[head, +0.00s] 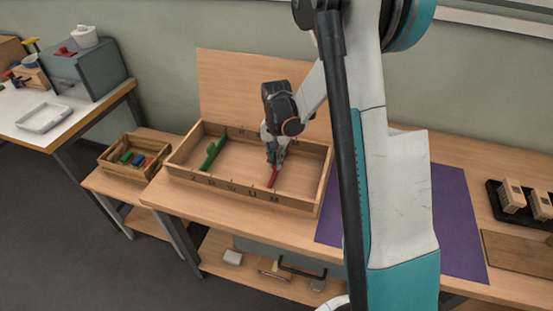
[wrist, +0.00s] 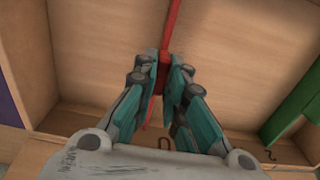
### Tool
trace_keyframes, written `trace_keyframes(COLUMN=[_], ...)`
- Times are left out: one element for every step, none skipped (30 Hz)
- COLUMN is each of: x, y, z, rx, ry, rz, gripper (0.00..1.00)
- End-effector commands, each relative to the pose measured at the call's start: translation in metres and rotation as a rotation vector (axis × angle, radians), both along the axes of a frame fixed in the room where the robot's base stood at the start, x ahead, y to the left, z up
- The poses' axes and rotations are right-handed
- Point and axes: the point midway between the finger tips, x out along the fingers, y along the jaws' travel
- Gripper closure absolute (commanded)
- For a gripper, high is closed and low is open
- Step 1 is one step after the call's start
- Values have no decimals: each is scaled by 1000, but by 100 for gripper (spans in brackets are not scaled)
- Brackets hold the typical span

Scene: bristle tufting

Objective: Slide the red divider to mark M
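The wooden tray (head: 240,201) has letters along its front wall, including R, W, U and M. The red divider (head: 273,178) stands across the tray's right part, its front end close to the mark M (head: 274,198); exact alignment cannot be told. My gripper (head: 274,161) is over the divider. In the wrist view, the red divider (wrist: 173,25) runs between the fingertips of my gripper (wrist: 167,78), which are closed on it; the fingers hide its middle. A mark shows below the fingers on the tray wall. A green divider (head: 213,151) stands in the tray's left part, also at right in the wrist view (wrist: 298,110).
A small wooden box (head: 112,166) with colored pieces stands left of the tray. A purple mat (head: 455,220) lies to the right, partly behind my arm. A black tray (head: 497,205) with wooden blocks is at far right. The tray floor between the dividers is clear.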

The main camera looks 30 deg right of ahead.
Motion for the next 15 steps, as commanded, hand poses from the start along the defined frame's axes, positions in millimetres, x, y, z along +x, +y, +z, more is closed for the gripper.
trace_keyframes(x=[0,0,0,-1,-3,-6,-9,-12,-17,-20,-23,-27,-28,-29,-29], y=[0,0,0,-1,-3,-6,-9,-13,-17,-21,-24,-27,-28,-28,-28], z=[0,0,0,0,0,0,0,0,0,0,0,0,0,0,0], rx=[0,0,0,0,0,0,-1,-1,-1,-1,-1,-1,-1,-1,-1], ry=[0,0,0,0,0,0,1,1,1,1,1,1,1,1,1], rz=[0,0,0,-1,-1,-2,-3,-3,-3,-4,-4,-2,-1,-1,0], gripper=[100,100,100,100,100,100,100,100,100,100,100,100,100,100,100])
